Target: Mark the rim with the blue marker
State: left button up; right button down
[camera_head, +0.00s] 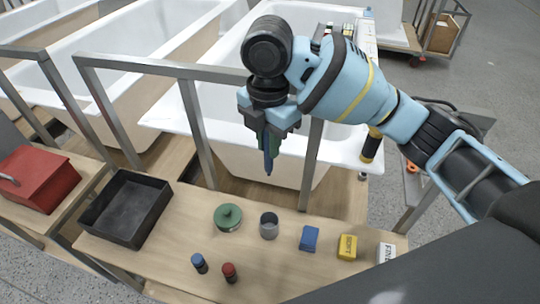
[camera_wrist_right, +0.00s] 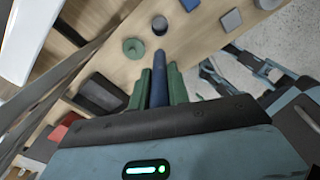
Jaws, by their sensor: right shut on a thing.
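My right gripper (camera_head: 268,140) is shut on a slim blue marker (camera_head: 268,164), which points down between green fingers. The right wrist view also shows the marker (camera_wrist_right: 158,78) between the green fingers. The white bathtub shell has a pale rim (camera_head: 342,155) running behind the gripper and out to the right. In the head view the marker tip shows in front of the tub's near side. I cannot tell its distance from the rim, and I see no contact. My left gripper is not in view.
A metal rail (camera_head: 160,66) stands before the tub. The wooden bench (camera_head: 175,225) holds a black tray (camera_head: 125,205), a green round object (camera_head: 228,217), a grey cup (camera_head: 269,226), small blue, yellow and white blocks, and two small capped bottles. A red box (camera_head: 38,180) is left.

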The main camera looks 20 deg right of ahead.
jog(key=shift+r, duration=0.65)
